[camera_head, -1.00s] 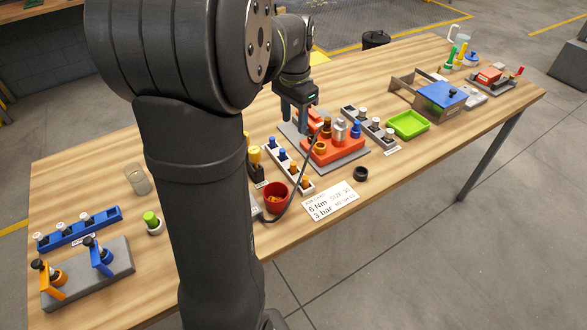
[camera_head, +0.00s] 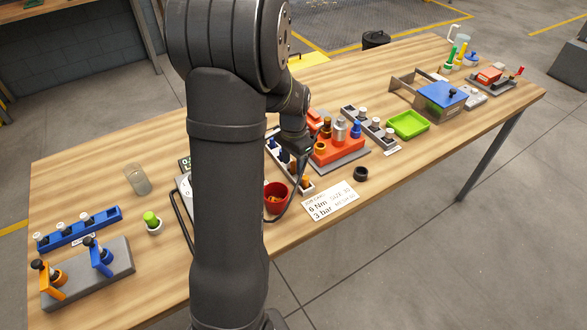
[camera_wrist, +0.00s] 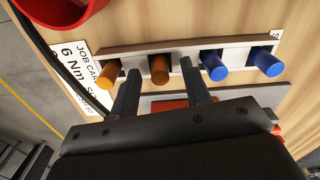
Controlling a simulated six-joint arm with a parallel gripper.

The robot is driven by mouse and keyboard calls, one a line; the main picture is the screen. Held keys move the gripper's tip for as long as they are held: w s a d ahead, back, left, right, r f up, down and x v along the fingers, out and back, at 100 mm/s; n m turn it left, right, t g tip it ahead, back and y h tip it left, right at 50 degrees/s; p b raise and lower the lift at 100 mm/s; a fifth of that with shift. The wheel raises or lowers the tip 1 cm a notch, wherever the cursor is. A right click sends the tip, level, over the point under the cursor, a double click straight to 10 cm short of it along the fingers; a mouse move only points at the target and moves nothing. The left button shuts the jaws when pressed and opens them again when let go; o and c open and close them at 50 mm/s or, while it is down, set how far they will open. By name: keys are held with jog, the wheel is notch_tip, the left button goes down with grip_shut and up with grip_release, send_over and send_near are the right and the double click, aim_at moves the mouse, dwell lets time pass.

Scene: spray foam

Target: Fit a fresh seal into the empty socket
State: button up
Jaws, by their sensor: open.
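A pale rack (camera_wrist: 190,56) runs across the wrist view with two orange plugs and two blue plugs in it. The left orange plug (camera_wrist: 110,75) is lighter than the darker, shaded orange plug (camera_wrist: 159,73). My gripper (camera_wrist: 160,66) is open, and its fingers lie either side of the darker orange plug in the picture; contact cannot be told. In the head view the rack (camera_head: 307,190) is partly hidden by my arm. The red block (camera_head: 335,150) with orange, brown, silver and blue fittings stands right of it. I cannot make out an empty socket.
A red cup (camera_head: 275,202) stands close to the rack's near end. A job card (camera_head: 331,201) and a black ring (camera_head: 360,174) lie near the front edge. A grey rack (camera_head: 366,126) and a green tray (camera_head: 408,125) are right of the red block.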

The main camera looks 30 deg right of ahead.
jog(key=shift+f, duration=0.5)
jog(key=shift+c, duration=0.2)
grip_shut()
jog(key=shift+r, duration=0.2)
jog(key=shift+r, duration=0.3)
jog(key=r, duration=0.2)
jog(key=s+r, duration=0.1)
jog(key=r, duration=0.1)
jog(key=shift+d, duration=0.2)
jog(key=s+d+r, duration=0.3)
jog(key=s+r, duration=0.3)
jog(key=s, duration=0.4)
